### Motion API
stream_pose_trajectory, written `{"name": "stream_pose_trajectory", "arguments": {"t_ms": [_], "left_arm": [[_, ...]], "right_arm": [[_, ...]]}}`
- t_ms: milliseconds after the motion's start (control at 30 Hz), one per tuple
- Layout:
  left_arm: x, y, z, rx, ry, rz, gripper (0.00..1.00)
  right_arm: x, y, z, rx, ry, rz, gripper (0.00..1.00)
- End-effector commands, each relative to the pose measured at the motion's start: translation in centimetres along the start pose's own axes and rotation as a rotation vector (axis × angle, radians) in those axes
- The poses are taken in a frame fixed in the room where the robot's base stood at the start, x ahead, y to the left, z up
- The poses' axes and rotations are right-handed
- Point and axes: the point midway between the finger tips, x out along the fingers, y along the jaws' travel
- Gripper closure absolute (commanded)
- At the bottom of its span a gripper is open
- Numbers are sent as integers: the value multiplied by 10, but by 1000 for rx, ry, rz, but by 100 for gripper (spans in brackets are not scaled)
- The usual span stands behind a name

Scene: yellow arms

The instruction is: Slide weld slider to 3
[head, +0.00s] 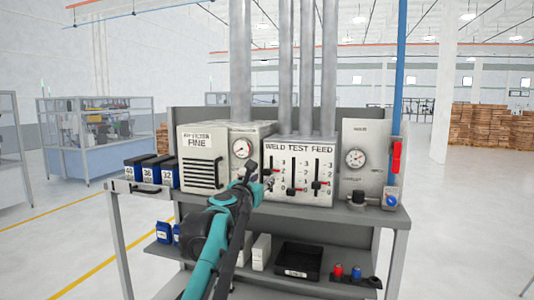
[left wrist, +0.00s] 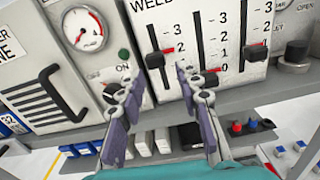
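The WELD TEST FEED panel (head: 300,150) has three vertical slots with black knobs and red pointers. The weld slider (left wrist: 156,60) is the leftmost; its pointer is near the 2 mark, below the 3. The test slider (left wrist: 207,78) is at the bottom near 0, and the feed slider (left wrist: 256,53) is near 1. My left gripper (head: 254,178) is in front of the panel's lower left area. In the left wrist view its two fingers (left wrist: 157,86) are spread apart with nothing between them, below the weld knob. My right gripper is in neither view.
Left of the panel is a FINE box (head: 203,140) with a handle and dial; a green button (left wrist: 124,54) is near the fingers. A gauge unit (head: 355,158) stands right. The lower shelf holds a black bin (head: 298,262).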

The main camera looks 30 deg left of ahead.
Motion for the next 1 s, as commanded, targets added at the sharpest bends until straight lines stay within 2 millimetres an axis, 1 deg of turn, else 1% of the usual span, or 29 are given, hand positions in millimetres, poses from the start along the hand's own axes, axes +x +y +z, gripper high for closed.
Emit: {"name": "stream_pose_trajectory", "arguments": {"t_ms": [33, 100, 167, 400, 533, 700, 933, 967, 1000], "left_arm": [[3, 5, 8, -27, -3, 9, 66], [8, 8, 9, -46, -5, 17, 66], [16, 9, 9, -52, -6, 18, 66], [54, 9, 9, -48, -7, 17, 66], [71, 9, 9, -47, -7, 16, 66], [80, 9, 8, -47, -7, 17, 66], [81, 9, 7, -46, -7, 17, 66], [81, 9, 7, -46, -7, 17, 68], [81, 9, 7, -46, -7, 17, 79]], "right_arm": [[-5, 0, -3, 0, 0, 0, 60], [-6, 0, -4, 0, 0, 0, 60], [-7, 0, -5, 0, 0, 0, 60], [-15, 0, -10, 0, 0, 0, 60], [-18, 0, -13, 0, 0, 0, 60], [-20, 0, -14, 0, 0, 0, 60], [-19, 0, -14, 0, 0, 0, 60], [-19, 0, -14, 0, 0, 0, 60], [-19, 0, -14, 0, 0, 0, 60]]}}
